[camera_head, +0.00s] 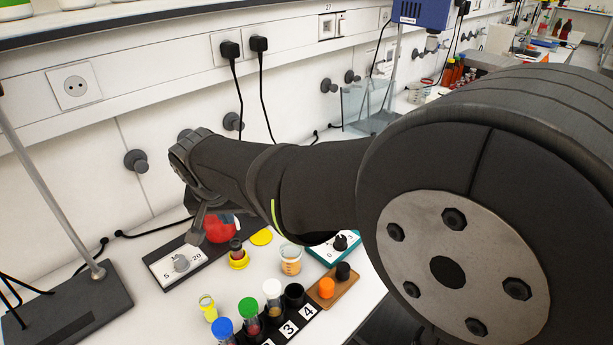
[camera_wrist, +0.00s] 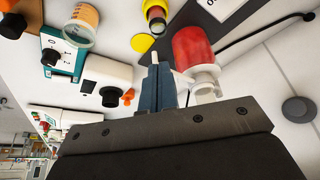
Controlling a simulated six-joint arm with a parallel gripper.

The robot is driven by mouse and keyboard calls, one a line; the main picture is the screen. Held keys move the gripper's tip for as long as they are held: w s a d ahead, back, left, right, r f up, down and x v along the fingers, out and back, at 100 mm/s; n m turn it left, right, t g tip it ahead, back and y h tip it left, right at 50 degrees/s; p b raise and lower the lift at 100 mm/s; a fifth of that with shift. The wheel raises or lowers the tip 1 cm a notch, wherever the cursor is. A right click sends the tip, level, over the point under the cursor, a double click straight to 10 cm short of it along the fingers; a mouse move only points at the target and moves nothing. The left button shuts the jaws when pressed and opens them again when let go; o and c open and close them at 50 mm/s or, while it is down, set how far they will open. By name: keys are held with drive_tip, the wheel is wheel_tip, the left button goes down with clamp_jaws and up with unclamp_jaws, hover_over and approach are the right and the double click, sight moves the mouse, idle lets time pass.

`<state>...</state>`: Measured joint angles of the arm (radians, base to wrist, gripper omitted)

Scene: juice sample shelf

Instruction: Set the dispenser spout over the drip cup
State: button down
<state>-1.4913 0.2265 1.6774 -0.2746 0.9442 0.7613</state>
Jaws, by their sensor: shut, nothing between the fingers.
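The dispenser is a red bottle (camera_wrist: 194,48) with a white pump head (camera_wrist: 206,84). In the head view the red bottle (camera_head: 221,229) is partly behind my gripper (camera_head: 197,228). In the wrist view my gripper (camera_wrist: 157,72) is shut and empty, close beside the pump head; I cannot tell whether they touch. A white tip (camera_wrist: 148,57), seemingly the spout, shows just past the fingers, toward a flat round yellow piece (camera_wrist: 142,43). This yellow piece (camera_head: 262,237) lies right of the bottle in the head view. I cannot tell for sure which piece is the drip cup.
A yellow-ringed dark jar (camera_head: 237,253) and a juice beaker (camera_head: 291,261) stand nearby. A numbered rack (camera_head: 288,322) with capped tubes is in front. A stand base (camera_head: 75,305) is at left.

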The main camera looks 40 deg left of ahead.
drive_tip(key=shift+w+a, duration=0.5)
drive_tip(key=shift+a, duration=0.05)
drive_tip(key=shift+w+d+n, duration=0.1)
drive_tip(key=shift+w+n, duration=0.2)
drive_tip(key=shift+w, duration=0.05)
drive_tip(key=shift+w+r+n, duration=0.1)
drive_tip(key=shift+w+n, duration=0.2)
drive_tip(key=w+a+n+g, duration=0.6)
drive_tip(key=w+a+n, duration=0.4)
drive_tip(key=n, duration=0.7)
drive_tip(key=shift+w+n+h, duration=0.3)
drive_tip(key=shift+w+h, duration=0.1)
drive_tip(key=shift+w, duration=1.25)
drive_tip(key=shift+a, duration=0.15)
